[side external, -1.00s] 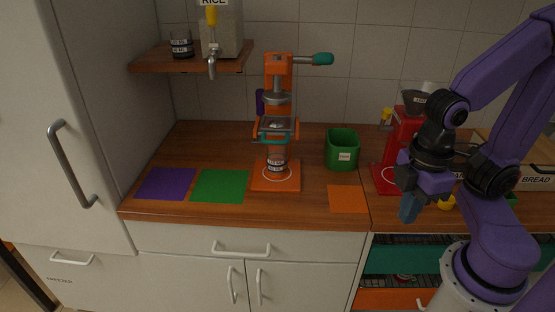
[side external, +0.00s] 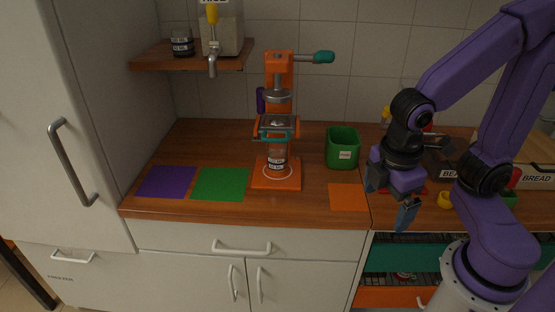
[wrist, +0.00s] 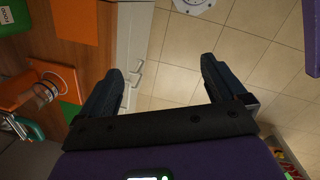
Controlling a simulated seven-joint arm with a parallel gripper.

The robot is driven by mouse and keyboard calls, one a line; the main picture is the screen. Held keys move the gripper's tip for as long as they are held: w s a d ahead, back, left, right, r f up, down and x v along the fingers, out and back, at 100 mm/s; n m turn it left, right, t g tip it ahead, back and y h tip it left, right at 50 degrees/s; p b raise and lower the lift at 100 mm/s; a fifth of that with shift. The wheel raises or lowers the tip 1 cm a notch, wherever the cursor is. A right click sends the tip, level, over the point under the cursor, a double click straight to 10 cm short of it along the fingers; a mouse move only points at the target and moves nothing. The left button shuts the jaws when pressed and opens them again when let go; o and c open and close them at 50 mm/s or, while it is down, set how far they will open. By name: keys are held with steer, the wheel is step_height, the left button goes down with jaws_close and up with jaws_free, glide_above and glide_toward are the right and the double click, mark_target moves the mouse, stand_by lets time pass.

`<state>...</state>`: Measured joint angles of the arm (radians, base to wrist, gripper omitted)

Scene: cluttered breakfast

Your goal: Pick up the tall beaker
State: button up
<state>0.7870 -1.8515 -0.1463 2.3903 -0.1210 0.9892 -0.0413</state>
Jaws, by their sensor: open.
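A clear beaker with a dark label (side external: 277,159) stands upright on the orange base of the press. It also shows at the left of the wrist view (wrist: 46,92). A second clear labelled beaker (side external: 181,43) stands on the wall shelf at the upper left. I cannot tell for certain which is the tall one. My gripper (side external: 390,198) is open and empty, to the right of the press near the counter's front edge. In the wrist view its two fingers (wrist: 162,68) are spread wide, with floor and cabinet front behind them.
The orange press (side external: 278,75) has a teal-tipped lever reaching right. A green bin (side external: 342,149) stands between it and my gripper. Purple (side external: 166,182), green (side external: 220,184) and orange (side external: 348,197) mats lie flat along the counter front. A dispenser (side external: 222,35) stands on the shelf (side external: 150,56).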

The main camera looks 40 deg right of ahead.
steer(key=w+a+f+n+t+h, duration=0.1)
steer(key=w+a+f+n+h, duration=0.15)
steer(key=w, duration=0.45)
steer(key=w+a+f+n+t+h, duration=0.1)
steer(key=w+h, duration=0.2)
steer(key=w, duration=0.4)
steer(key=w+a+f+n+h, duration=0.1)
steer(key=w+a+h, duration=0.15)
steer(key=w, duration=0.45)
steer(key=n+t+h, duration=0.4)
steer(key=h, duration=0.2)
glide_toward(272, 161)
steer(key=s+a, duration=0.2)
steer(key=a, duration=0.1)
steer(key=shift+s+a+r, duration=0.1)
steer(key=shift+s+a, duration=0.15)
steer(key=shift+s, duration=0.15)
steer(key=shift+w+a+f+n+t+h, duration=0.1)
steer(key=shift+w+f+n+t+h, duration=0.25)
steer(key=shift+f+n, duration=0.15)
steer(key=x, duration=1.2)
steer(key=shift+f+x, duration=0.2)
steer(key=shift+x, duration=2.5)
steer(key=c, duration=1.1)
